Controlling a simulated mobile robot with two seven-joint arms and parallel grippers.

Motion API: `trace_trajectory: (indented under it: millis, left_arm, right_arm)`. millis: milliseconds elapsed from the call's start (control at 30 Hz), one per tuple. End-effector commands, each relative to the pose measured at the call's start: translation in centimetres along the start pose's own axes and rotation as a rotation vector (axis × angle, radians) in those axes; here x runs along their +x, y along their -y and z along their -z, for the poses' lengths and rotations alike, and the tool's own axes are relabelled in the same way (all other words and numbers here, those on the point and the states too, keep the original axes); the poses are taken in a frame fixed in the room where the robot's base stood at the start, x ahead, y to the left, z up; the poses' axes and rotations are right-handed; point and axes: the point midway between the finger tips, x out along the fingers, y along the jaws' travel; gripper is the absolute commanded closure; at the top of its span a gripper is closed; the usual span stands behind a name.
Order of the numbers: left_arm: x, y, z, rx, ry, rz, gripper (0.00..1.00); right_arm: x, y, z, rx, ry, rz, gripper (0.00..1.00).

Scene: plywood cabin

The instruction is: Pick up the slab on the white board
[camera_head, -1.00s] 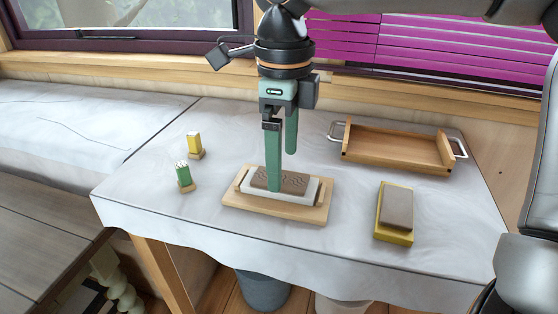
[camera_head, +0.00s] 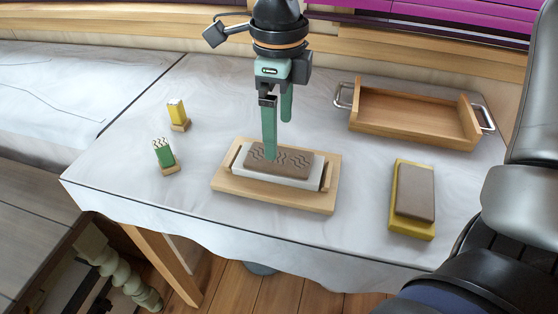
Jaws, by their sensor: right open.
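A brown slab (camera_head: 284,160) with wavy grooves lies flat on a white board (camera_head: 262,176), which sits in a light wooden frame (camera_head: 232,184) at the table's middle. My right gripper (camera_head: 278,138) points straight down at the slab's far left part. Its green fingers are open with nothing between them. I cannot tell whether a finger touches the slab. My left gripper is not in view.
A plain brown slab (camera_head: 416,190) lies on a yellow board (camera_head: 410,226) at right. A wooden tray (camera_head: 415,110) with metal handles stands at back right. A green brush-like block (camera_head: 164,154) and a yellow block (camera_head: 177,114) stand at left. The front tabletop is clear.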

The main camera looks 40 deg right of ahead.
Motion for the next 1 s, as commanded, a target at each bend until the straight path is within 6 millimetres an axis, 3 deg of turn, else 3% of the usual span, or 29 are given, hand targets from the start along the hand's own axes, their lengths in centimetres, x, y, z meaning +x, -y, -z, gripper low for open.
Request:
trace_trajectory:
  millis: [500, 767, 1000]
  left_arm:
    - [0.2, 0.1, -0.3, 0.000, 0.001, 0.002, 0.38]
    - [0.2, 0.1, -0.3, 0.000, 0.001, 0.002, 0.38]
    - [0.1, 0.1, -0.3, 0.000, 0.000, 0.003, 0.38]
  right_arm:
    - [5.8, -0.3, 0.1, 0.001, 0.000, -0.001, 0.00]
    - [6.2, -0.3, 0.1, 0.001, 0.001, 0.000, 0.00]
    - [6.2, -0.3, 0.1, 0.001, 0.001, 0.000, 0.24]
